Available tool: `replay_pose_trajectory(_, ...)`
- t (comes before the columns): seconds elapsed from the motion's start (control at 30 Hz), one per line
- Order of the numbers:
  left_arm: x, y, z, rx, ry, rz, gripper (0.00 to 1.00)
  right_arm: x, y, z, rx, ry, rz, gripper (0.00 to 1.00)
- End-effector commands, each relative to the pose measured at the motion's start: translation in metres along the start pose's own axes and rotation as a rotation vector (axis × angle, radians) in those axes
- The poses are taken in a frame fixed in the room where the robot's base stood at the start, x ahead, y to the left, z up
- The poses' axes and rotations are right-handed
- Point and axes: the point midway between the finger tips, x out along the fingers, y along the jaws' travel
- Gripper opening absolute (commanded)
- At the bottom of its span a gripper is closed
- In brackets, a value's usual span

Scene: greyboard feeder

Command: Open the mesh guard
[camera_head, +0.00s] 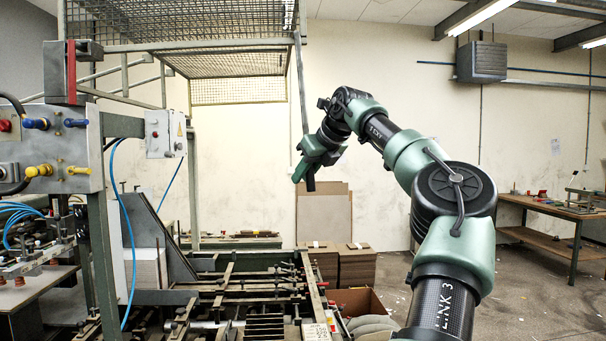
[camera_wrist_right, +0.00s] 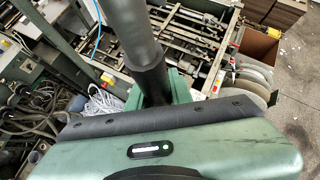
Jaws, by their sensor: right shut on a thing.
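The mesh guard (camera_head: 225,64) is a wire-mesh cage on a metal frame at the upper left in the head view, high above the machine bed. A grey bar (camera_head: 300,88) hangs from its right corner and ends in a black grip. My right gripper (camera_head: 312,172) is shut on the bar's lower end. The right wrist view shows the grey bar (camera_wrist_right: 135,30) and its black grip (camera_wrist_right: 152,82) running into the green gripper; the fingertips are mostly hidden there. My left gripper is not in view.
The machine bed (camera_head: 235,300) with rails and rods lies below the guard. A control box (camera_head: 165,133) and a panel with hoses (camera_head: 55,150) stand at left. Cardboard stacks (camera_head: 356,268) and an open carton (camera_head: 357,300) lie beyond the bed. A workbench (camera_head: 560,208) stands far right.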

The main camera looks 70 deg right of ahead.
Motion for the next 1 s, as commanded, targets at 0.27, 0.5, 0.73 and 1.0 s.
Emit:
replay_pose_trajectory(0.27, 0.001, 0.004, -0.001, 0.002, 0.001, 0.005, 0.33, 0.002, 0.001, -0.002, -0.001, 0.008, 0.002, 0.32)
replay_pose_trajectory(0.5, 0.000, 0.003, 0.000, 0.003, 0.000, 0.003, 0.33, 0.001, 0.000, -0.002, -0.001, 0.005, 0.001, 0.42)
replay_pose_trajectory(0.73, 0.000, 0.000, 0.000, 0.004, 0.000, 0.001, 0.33, 0.001, 0.000, -0.001, 0.000, 0.004, 0.001, 0.42)
replay_pose_trajectory(1.0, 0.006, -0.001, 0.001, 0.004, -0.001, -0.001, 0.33, -0.012, 0.000, -0.002, 0.000, 0.001, -0.002, 0.42)
